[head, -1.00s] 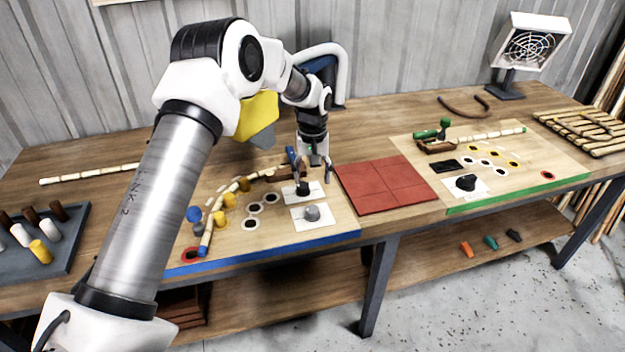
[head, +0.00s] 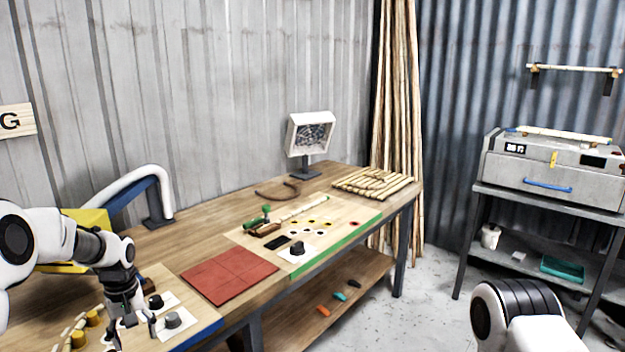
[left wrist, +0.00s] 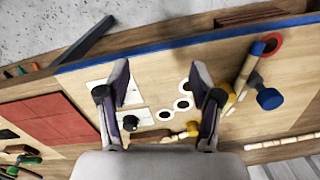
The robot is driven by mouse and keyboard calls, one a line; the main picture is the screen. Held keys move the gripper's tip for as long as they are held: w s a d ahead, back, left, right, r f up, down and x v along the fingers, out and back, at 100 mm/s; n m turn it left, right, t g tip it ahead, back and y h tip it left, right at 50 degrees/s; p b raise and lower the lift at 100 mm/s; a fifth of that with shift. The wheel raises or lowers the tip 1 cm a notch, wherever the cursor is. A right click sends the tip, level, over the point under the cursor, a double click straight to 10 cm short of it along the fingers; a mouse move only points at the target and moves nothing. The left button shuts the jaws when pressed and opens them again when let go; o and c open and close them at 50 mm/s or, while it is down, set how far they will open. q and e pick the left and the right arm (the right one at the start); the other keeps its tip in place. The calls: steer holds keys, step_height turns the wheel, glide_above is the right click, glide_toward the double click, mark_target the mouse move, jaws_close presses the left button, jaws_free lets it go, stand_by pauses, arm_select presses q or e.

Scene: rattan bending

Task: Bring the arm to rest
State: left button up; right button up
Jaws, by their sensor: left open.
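My left arm comes in at the lower left of the head view. Its gripper (head: 132,326) points down over the blue-edged board (head: 203,328), beside a black knob (head: 155,302) and a grey knob (head: 173,320) on white plates. In the left wrist view the gripper (left wrist: 162,85) has its two fingers spread apart with nothing between them. The board with its black ringed holes (left wrist: 183,105) lies below the fingers. Whether the fingertips touch anything is not clear. Part of my right arm shows at the lower right of the head view; its gripper is out of view.
A red mat (head: 229,274) lies right of the blue-edged board. Beyond it are a green-edged board (head: 345,232), a fan-like device (head: 311,135) and a slatted rattan piece (head: 373,184). A grey steamer box (head: 550,170) stands on a separate rack. Floor between is clear.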

arm_select(q)
steer(key=s+d+f+m+g, duration=0.15)
steer(key=s+d+f, duration=0.35)
steer(key=s+f, duration=0.5)
steer(key=s+d+f+m+g, duration=0.1)
steer(key=s+d+f+g, duration=0.3)
steer(key=s+f, duration=0.6)
steer(key=s+d+f+m+t, duration=0.1)
steer(key=s+d+t, duration=0.15)
steer(key=s, duration=0.75)
steer(key=s+d+f+m+t, duration=0.1)
steer(key=s+d+f+m, duration=0.15)
steer(key=s, duration=0.65)
steer(key=w+t, duration=0.1)
steer(key=w, duration=0.1)
steer(key=w+r+t, duration=0.1)
steer(key=shift+w+m, duration=0.3)
steer(key=shift+w, duration=0.05)
steer(key=shift+s, duration=0.15)
